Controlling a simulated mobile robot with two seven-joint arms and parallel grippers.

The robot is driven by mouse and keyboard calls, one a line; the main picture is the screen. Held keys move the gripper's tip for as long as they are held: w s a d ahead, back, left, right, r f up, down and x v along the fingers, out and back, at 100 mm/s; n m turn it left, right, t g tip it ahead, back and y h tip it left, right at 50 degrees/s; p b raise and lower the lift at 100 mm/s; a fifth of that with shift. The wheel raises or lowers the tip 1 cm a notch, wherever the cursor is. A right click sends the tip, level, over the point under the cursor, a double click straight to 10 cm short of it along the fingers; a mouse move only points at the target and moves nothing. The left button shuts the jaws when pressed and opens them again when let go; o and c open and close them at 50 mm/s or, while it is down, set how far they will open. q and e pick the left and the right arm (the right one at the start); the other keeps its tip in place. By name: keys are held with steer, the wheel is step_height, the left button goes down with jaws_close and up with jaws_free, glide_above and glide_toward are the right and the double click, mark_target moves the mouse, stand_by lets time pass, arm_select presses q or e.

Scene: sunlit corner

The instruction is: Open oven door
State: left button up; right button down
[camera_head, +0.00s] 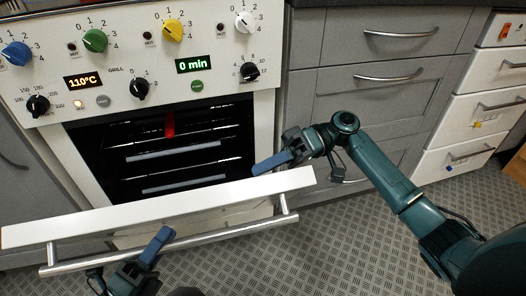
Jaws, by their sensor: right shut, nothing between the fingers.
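The white oven door (160,217) is tilted partly open towards me, with its long metal handle bar (175,248) on the front. The dark oven cavity (165,150) with its racks shows above the door's top edge. My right gripper (262,167) is shut and empty, just above the top edge of the door near its right end, in front of the opening. My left gripper (158,245) is at the handle bar, a little left of the middle. Its fingers overlap the bar in the picture, and I cannot tell whether they hold it.
The control panel (150,40) with coloured knobs and displays is above the oven. Grey drawers (375,98) with metal handles stand to the right, and a white drawer unit (480,103) is beyond them. The patterned floor (340,245) in front is clear.

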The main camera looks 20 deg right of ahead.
arm_select(q)
steer(key=o, duration=0.3)
steer(key=shift+r, duration=0.4)
arm_select(e)
steer(key=shift+s+f, duration=0.1)
steer(key=shift+f, duration=0.15)
